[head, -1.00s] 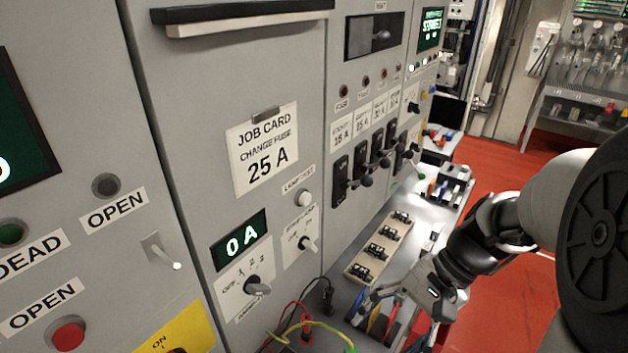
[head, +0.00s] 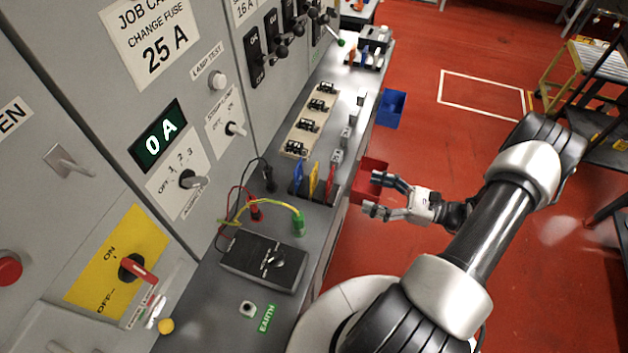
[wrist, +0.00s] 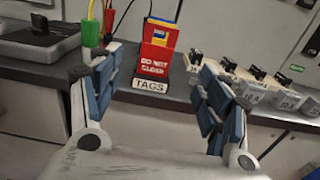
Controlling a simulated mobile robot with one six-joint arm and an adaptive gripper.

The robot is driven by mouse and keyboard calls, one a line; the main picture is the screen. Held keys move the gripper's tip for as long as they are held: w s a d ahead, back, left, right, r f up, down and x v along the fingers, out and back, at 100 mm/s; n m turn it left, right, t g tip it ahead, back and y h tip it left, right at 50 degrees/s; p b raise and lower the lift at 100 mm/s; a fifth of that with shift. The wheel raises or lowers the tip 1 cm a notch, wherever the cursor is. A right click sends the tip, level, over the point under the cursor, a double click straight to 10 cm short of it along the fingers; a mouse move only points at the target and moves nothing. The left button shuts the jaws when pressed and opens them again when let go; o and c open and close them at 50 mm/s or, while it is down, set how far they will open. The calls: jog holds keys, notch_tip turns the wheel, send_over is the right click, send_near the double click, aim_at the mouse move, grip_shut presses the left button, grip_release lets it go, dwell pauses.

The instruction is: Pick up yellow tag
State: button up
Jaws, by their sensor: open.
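The yellow tag (head: 314,180) stands upright in a dark holder on the bench, between a blue tag (head: 298,177) and a red tag (head: 329,181). In the wrist view the red tag (wrist: 155,60) faces me and covers most of the yellow tag (wrist: 160,36); only its upper part shows. The holder (wrist: 151,86) is labelled TAGS. My gripper (head: 373,193) is open and empty, off the bench's front edge, to the right of the tags and apart from them. In the wrist view its fingers (wrist: 158,84) frame the holder from either side.
A black meter box (head: 264,262) and a green plug (head: 298,222) with a yellow-green lead stand left of the tags. A fuse board (head: 309,124) and several grey fuses lie beyond.

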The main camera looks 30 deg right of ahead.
jog(key=b, duration=0.1)
send_near(314, 176)
jog(key=x, duration=0.4)
jog(key=shift+w+a, duration=0.1)
jog(key=shift+w, duration=0.05)
jog(key=x, duration=0.3)
jog(key=b+x, duration=0.1)
jog(key=x, duration=0.1)
jog(key=shift+w+a+r, duration=0.2)
jog(key=shift+a, duration=0.1)
jog(key=shift+c, duration=0.4)
jog(key=c, duration=0.9)
jog(key=shift+r, duration=0.1)
